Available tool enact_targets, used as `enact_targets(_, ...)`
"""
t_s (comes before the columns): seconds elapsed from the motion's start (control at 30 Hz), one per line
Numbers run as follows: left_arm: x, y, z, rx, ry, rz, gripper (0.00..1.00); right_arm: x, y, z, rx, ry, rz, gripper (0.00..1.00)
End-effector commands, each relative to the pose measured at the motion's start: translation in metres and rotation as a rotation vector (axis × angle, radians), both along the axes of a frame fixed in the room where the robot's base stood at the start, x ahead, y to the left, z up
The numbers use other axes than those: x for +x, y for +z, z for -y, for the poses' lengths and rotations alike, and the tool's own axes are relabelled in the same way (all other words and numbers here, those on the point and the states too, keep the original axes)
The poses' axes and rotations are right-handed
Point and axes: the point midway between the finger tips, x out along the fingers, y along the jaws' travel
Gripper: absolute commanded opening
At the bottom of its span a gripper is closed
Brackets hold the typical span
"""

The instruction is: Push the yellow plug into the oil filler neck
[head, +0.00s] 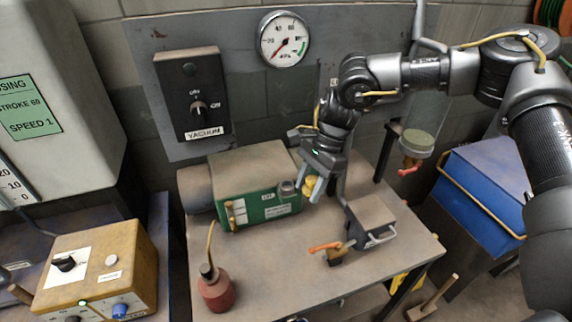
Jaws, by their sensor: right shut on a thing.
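The yellow plug (309,187) is between the fingers of my right gripper (308,184), which is shut on it. The green pump (258,206) stands on the table, with the grey oil filler neck (287,190) on its top right. The plug is just right of the neck in the head view. The fingers partly hide the plug, and I cannot tell whether it touches the neck. My left gripper is not in view.
A red oil can (215,291) stands at the table's front left. A grey block with an orange-handled valve (325,247) is right of the pump. A vertical pipe rises behind the gripper. The table's front middle (275,275) is clear. A blue box (487,190) stands at right.

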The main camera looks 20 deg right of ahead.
Motion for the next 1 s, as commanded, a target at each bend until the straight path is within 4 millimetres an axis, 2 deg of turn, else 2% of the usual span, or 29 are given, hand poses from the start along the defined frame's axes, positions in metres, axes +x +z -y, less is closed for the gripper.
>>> enact_targets(0.03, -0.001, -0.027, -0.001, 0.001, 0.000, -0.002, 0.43, 0.021, -0.014, -0.007, -0.007, -0.084, 0.009, 0.16)
enact_targets(0.1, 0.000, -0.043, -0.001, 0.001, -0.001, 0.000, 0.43, 0.048, -0.012, -0.016, -0.009, -0.211, 0.015, 0.16)
enact_targets(0.2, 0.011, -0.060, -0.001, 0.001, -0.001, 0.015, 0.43, 0.079, -0.004, -0.026, -0.004, -0.354, 0.027, 0.16)
enact_targets(0.33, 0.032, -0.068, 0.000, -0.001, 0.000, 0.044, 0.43, 0.102, 0.009, -0.033, 0.006, -0.463, 0.036, 0.16)
enact_targets(0.47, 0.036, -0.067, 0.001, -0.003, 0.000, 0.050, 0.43, 0.108, 0.016, -0.035, 0.010, -0.494, 0.038, 0.16)
enact_targets(0.63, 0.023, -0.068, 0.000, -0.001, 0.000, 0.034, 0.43, 0.107, 0.014, -0.036, 0.010, -0.493, 0.036, 0.16)
enact_targets(0.77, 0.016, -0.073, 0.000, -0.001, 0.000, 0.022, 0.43, 0.107, 0.009, -0.036, 0.010, -0.492, 0.035, 0.16)
enact_targets(1.0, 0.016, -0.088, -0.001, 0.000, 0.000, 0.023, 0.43, 0.107, -0.010, -0.036, 0.010, -0.491, 0.036, 0.16)
